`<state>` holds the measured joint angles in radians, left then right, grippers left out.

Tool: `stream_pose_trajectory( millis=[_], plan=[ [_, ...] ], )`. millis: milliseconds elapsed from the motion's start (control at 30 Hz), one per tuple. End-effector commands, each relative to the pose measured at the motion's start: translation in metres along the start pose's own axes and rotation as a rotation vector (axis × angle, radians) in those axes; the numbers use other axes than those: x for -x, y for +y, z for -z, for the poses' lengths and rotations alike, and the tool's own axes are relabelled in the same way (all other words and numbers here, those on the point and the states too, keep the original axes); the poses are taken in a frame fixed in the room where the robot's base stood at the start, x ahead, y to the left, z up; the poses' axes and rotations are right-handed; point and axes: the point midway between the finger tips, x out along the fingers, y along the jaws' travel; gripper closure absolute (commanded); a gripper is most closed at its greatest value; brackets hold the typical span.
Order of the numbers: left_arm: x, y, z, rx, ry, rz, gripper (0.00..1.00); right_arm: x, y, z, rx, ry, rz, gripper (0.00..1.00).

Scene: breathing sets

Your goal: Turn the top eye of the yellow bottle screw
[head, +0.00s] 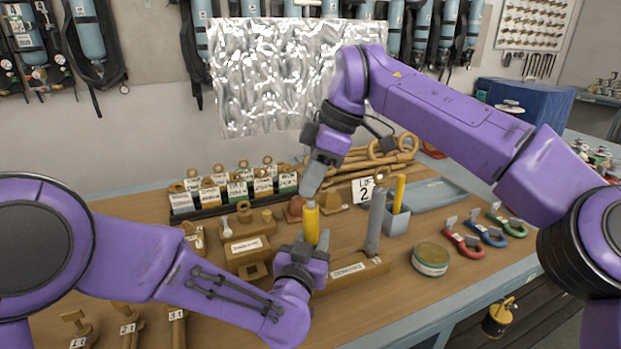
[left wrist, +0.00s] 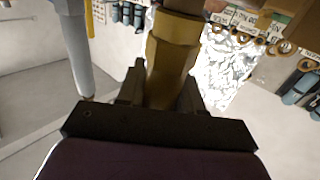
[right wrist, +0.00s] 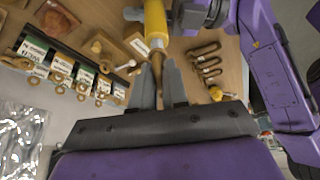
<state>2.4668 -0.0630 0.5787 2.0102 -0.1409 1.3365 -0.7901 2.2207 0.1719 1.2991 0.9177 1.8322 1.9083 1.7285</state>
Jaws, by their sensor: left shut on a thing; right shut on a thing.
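The yellow bottle screw (head: 312,224) stands roughly upright above the bench, between my two grippers. My left gripper (head: 304,250) is shut on its lower part from below; the left wrist view shows the yellow body (left wrist: 172,58) between the fingers (left wrist: 160,90). My right gripper (head: 312,190) comes down from above and is shut at the top end. In the right wrist view the fingers (right wrist: 158,80) close on the narrow top piece just past the yellow body (right wrist: 156,22). The top eye itself is mostly hidden by the fingers.
A grey bottle screw (head: 375,222) stands close to the right, by a labelled wooden block (head: 352,272). Behind it is a blue-grey cup (head: 396,219) with a yellow stick. A round tin (head: 430,259) and coloured shackles (head: 487,235) lie right. Labelled blocks (head: 237,189) line the back left.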

Motion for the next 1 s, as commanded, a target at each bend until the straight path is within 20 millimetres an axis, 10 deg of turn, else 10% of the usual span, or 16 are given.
stream_pose_trajectory(
  millis=[1000],
  plan=[
    [0.0000, 0.0000, 0.0003, 0.002, 0.002, 0.000, 1.00, -0.0037, 0.0006, -0.0015, 0.515, -0.005, 0.217, 1.00]
  ],
)
